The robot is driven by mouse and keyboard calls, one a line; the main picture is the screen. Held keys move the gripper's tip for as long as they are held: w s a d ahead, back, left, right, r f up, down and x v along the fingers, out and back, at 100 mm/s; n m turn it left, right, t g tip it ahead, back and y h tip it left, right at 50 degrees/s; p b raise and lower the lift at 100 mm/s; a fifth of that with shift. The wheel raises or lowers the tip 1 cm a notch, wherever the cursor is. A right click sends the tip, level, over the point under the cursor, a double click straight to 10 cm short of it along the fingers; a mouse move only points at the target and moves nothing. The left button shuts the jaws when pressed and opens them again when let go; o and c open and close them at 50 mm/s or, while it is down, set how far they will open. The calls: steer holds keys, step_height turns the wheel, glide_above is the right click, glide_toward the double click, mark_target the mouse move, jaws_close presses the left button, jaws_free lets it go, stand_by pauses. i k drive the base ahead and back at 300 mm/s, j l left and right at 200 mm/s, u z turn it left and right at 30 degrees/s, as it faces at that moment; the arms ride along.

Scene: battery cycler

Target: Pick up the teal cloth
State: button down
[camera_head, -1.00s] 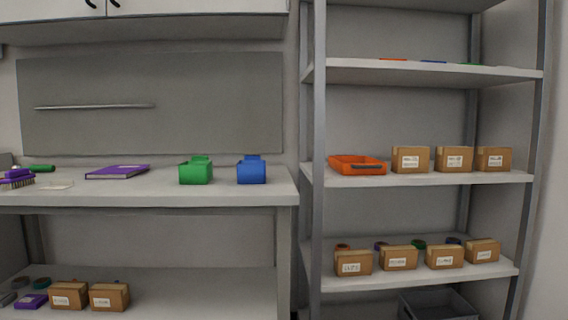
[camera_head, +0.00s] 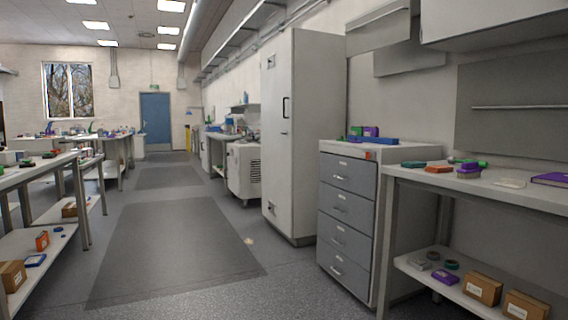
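I cannot make out a teal cloth for certain. A small flat teal item (camera_head: 413,164) lies on the workbench at the right; it is too small to tell whether it is cloth. My gripper is not in view.
The workbench (camera_head: 500,193) also holds an orange item (camera_head: 438,169), a purple brush (camera_head: 468,171) and a purple book (camera_head: 553,180). A grey drawer cabinet (camera_head: 345,215) and a tall white cabinet (camera_head: 300,130) stand left of it. The aisle floor (camera_head: 180,240) is clear. Tables (camera_head: 35,178) line the left.

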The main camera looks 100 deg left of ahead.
mark_target(414, 164)
steer(key=j+u, duration=0.1)
steer(key=u, duration=2.65)
